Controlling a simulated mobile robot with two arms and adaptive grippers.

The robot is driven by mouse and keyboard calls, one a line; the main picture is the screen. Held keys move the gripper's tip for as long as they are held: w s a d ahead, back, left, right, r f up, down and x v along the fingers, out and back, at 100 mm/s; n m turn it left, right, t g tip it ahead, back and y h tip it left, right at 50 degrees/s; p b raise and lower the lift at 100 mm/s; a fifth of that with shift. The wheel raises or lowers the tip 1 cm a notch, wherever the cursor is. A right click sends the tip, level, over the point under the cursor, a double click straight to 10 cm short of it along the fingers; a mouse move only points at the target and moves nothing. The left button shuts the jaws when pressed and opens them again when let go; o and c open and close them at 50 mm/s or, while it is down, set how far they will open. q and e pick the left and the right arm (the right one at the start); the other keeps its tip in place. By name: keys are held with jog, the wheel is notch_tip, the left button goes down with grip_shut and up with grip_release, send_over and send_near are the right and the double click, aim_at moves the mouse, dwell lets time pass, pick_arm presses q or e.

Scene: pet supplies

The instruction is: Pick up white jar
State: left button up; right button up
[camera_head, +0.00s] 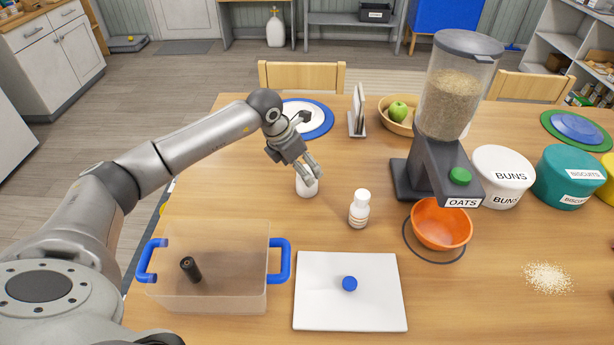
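A small white jar (306,187) stands upright on the wooden table, left of the middle. My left gripper (310,171) reaches down from the upper left, with its fingertips at the top of this jar. The fingers cover part of the jar's top, and I cannot tell whether they touch or grip it. A second small white container, a capped bottle (359,209), stands upright to the right and nearer. A larger white canister marked BUNS (502,177) stands at the right. My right gripper is not in view.
A clear bin with blue handles (216,281) holds a dark cylinder (191,269). A white board (350,311) bears a blue round piece (349,284). An oats dispenser (449,130) stands above an orange bowl (441,226). A teal canister (570,177) stands at the right.

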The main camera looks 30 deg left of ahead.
pick_arm(q)
jog(key=shift+w+d+f, duration=0.15)
jog(key=shift+f, duration=0.35)
jog(key=shift+w+f, duration=0.1)
jog(key=shift+f, duration=0.15)
jog(key=p+x, duration=0.1)
jog(key=x, duration=0.1)
jog(key=p+x, duration=0.1)
jog(key=x, duration=0.1)
jog(key=shift+d+r+p, duration=0.1)
jog(key=shift+d+p, duration=0.2)
jog(key=shift+d, duration=0.05)
jog(key=shift+w+d+f, duration=0.1)
jog(key=shift+w+f, duration=0.1)
jog(key=shift+f, duration=0.45)
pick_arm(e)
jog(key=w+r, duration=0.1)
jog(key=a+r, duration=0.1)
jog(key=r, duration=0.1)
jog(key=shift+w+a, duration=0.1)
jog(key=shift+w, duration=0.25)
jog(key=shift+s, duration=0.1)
pick_arm(q)
jog(key=c, duration=1.1)
jog(key=shift+c, duration=0.2)
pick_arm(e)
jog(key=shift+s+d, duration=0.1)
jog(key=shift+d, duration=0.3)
